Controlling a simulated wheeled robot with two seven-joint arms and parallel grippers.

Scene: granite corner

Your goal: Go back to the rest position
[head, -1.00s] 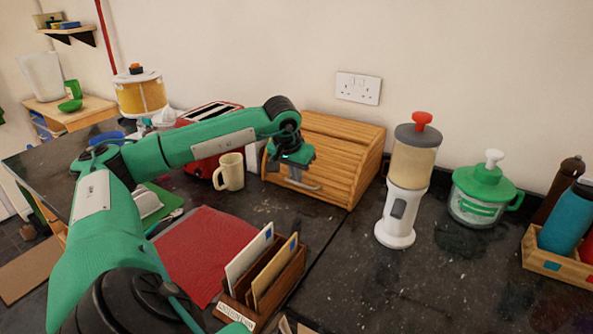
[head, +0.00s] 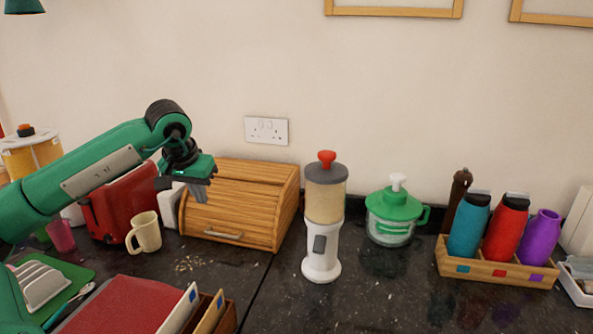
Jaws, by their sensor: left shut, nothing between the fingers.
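My left gripper (head: 201,190) is shut and empty. It hangs in the air in front of the upper left part of the wooden bread bin (head: 240,205), in the left half of the head view. My green left arm comes in from the left edge. The bread bin's slatted front is down, with its handle low on the front. My right gripper is not in the picture.
A cream mug (head: 145,232) and a red toaster (head: 119,205) stand left of the bread bin. A dispenser (head: 323,225), a green-lidded chopper (head: 394,215) and a wooden bottle rack (head: 497,270) stand to the right. The front right counter is clear.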

